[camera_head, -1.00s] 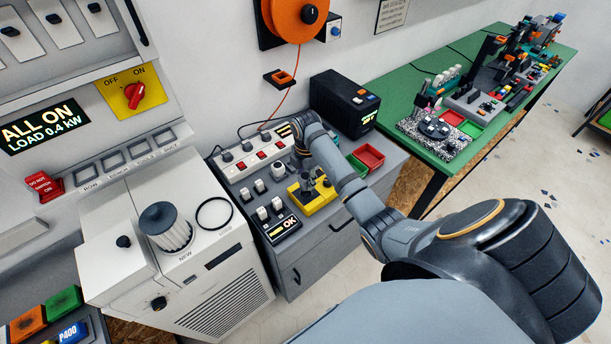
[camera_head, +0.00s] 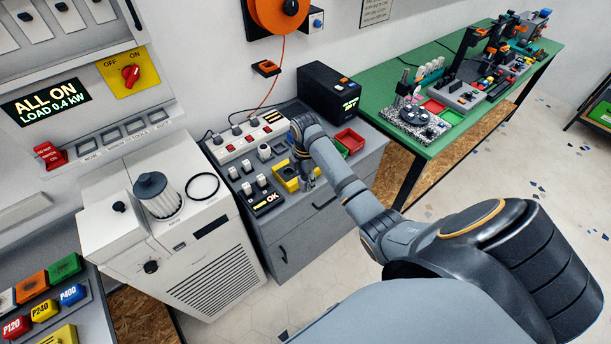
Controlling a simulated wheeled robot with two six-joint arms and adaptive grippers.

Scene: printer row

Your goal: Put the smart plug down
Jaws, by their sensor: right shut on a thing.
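My right gripper (camera_head: 307,181) points down at the right side of the yellow tray (camera_head: 285,185) on the grey cabinet. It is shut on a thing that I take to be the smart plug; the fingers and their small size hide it. I cannot tell whether it touches the tray or cabinet. Several white plugs (camera_head: 262,181) stand in a black holder (camera_head: 268,205) with an OK display, left of the yellow tray. A white power strip (camera_head: 235,148) with red switches lies behind. My left gripper is out of view.
A black power unit (camera_head: 328,93) stands behind my right arm, and a red bin (camera_head: 349,140) right of it. A white machine (camera_head: 195,250) with a filter borders the cabinet (camera_head: 300,240) on the left. A green bench (camera_head: 390,78) is at the right.

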